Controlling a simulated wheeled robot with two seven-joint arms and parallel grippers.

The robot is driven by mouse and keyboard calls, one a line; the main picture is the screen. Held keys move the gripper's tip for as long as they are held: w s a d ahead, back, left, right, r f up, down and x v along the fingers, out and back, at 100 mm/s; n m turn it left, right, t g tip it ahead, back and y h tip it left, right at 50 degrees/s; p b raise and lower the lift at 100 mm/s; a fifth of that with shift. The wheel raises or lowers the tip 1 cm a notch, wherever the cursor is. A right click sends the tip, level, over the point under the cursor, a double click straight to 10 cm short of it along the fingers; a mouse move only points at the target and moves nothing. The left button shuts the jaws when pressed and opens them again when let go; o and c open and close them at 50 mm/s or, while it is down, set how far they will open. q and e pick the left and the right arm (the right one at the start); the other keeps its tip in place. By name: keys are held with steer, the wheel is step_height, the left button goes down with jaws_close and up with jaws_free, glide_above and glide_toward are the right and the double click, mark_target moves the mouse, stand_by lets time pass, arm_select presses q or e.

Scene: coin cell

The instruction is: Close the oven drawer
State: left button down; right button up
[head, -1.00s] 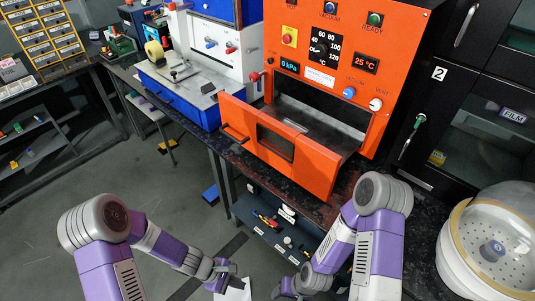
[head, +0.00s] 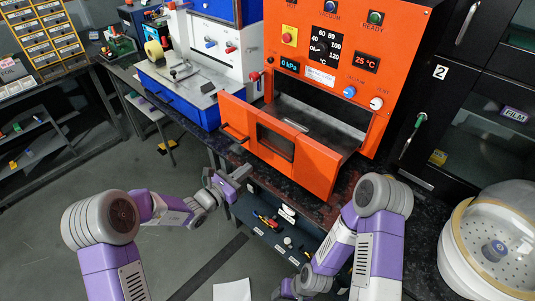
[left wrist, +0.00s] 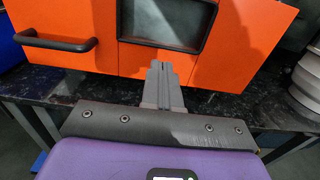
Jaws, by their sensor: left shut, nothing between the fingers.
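The orange oven drawer (head: 305,165) is pulled out from the orange oven (head: 385,90). Its front has a dark window and a black bar handle (head: 234,133) on the left part. In the left wrist view the drawer front (left wrist: 250,40) fills the top, with the handle (left wrist: 55,42) at upper left. My left gripper (head: 245,170) is shut and empty, low in front of the drawer front. In the left wrist view its fingertips (left wrist: 160,68) point at the front, below the window; contact cannot be told.
A dark speckled counter (head: 335,205) runs under the oven, with a shelf of small items (head: 270,225) below. A white and blue machine (head: 190,95) stands to the left. A clear-domed white vessel (head: 495,240) stands at right. The floor at left is open.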

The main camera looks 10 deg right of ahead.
mark_target(274, 148)
arm_select(q)
steer(key=b+x, duration=0.1)
steer(key=x, duration=1)
arm_select(e)
steer(key=shift+f, duration=0.85)
